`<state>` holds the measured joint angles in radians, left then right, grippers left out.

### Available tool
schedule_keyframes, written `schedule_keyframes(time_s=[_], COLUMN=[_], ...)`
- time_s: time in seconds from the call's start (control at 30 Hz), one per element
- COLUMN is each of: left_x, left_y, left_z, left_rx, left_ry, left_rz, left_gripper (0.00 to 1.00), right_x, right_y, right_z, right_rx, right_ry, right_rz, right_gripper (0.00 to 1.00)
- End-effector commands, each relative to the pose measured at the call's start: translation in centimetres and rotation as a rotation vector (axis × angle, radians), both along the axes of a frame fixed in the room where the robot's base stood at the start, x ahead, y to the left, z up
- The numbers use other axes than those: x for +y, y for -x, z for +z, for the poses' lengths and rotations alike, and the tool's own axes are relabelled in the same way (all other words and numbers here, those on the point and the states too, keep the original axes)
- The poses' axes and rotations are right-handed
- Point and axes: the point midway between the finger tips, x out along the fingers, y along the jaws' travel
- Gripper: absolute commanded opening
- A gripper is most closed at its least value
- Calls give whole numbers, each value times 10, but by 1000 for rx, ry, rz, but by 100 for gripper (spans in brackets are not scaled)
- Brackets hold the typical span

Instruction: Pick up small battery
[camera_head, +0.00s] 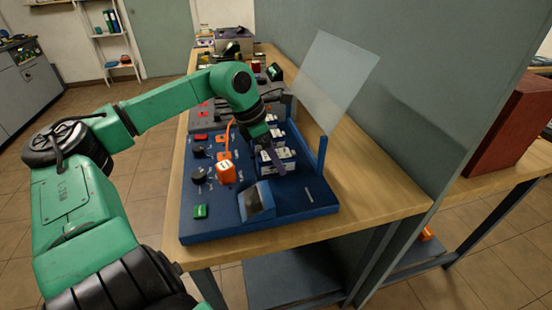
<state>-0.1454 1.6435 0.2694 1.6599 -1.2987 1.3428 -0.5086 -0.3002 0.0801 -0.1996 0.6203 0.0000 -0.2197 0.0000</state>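A blue test panel (300,211) lies on the wooden bench. White and grey blocks (288,166), possibly small batteries, sit in its middle behind my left gripper (270,160). They are small and partly hidden, so I cannot tell which is the small battery. My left arm reaches in from the left and its gripper points down at these blocks. Whether the fingers touch or hold one is unclear. My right gripper is out of view.
A clear tilted shield (331,80) rises behind the panel, by a blue post (322,155). A grey partition (400,110) bounds the bench on the right. A black knob (198,175), green button (201,211) and blue meter (258,200) stand on the panel. The bench's right part is clear.

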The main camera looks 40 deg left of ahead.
Motion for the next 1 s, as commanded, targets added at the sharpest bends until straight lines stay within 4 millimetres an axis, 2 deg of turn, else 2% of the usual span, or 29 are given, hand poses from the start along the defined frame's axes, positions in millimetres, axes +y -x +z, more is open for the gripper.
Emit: schedule_keyframes(time_s=[0.1, 0.27, 0.4, 0.5, 0.87, 1.0], left_x=[-2, -2, -2, -2, -2, -1], left_y=[-2, -3, -3, -3, -3, -4], left_z=[-8, -8, -8, -8, -6, 3], left_rx=[1, -1, -1, -1, -4, -6], left_ry=[-1, 0, 0, 0, 1, -1], left_rz=[0, 0, 0, 0, 1, 1], left_gripper=[89, 89, 35, 0, 0, 0], right_x=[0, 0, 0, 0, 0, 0], right_y=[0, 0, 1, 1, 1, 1], right_z=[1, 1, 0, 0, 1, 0], right_rx=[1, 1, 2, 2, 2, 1], right_ry=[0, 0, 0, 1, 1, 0], right_rz=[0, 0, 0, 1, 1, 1], right_gripper=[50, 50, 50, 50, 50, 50])
